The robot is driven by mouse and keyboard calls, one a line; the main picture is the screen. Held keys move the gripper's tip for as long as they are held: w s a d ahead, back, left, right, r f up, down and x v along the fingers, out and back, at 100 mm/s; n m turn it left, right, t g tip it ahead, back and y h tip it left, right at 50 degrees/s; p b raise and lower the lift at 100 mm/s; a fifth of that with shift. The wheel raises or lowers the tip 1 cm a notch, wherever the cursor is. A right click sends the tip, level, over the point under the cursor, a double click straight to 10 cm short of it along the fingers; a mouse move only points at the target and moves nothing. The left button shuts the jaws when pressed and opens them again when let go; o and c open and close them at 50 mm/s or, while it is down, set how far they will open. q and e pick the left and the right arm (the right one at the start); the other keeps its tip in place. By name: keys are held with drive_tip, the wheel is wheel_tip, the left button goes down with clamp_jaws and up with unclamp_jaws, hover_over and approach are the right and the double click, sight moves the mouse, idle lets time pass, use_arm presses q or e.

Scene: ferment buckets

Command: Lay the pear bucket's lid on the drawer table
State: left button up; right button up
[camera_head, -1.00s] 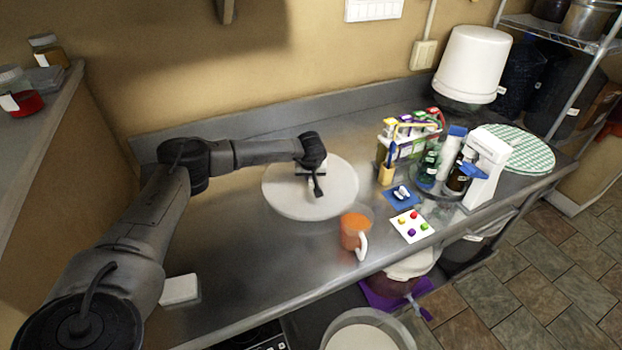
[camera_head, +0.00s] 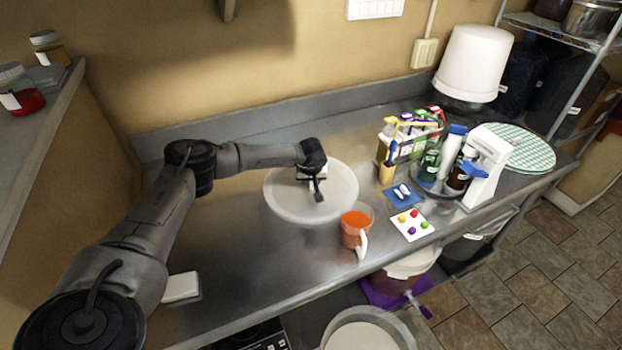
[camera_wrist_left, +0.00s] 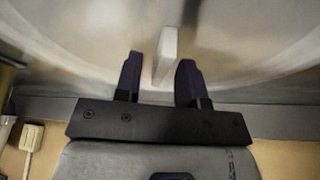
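A round, pale lid (camera_head: 285,202) lies flat or nearly flat on the steel table (camera_head: 250,255), left of the orange-filled mug. Its upright handle (camera_wrist_left: 168,52) shows in the left wrist view. My left gripper (camera_head: 316,180) is over the lid. In the left wrist view, the left gripper (camera_wrist_left: 158,78) has its two fingers apart, with the handle between them and gaps visible on both sides. An uncovered bucket (camera_head: 365,333) with pale contents stands below the table's front edge; no label on it can be read. My right gripper is out of view.
A mug (camera_head: 354,231) stands close to the lid's right front edge. A card with colored pieces (camera_head: 411,225), a blue mat (camera_head: 402,195), bottles (camera_head: 431,162) and a white machine (camera_head: 485,168) crowd the right. The table's left front is mostly clear, except a white block (camera_head: 181,287).

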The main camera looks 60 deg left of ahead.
use_arm(q)
drive_tip(key=shift+r, duration=0.25)
use_arm(e)
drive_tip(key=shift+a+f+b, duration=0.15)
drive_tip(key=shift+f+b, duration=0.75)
drive_tip(key=shift+b, duration=0.05)
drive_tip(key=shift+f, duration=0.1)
use_arm(q)
drive_tip(key=v, duration=1.1)
drive_tip(key=shift+r, duration=0.4)
drive_tip(key=shift+d, duration=0.2)
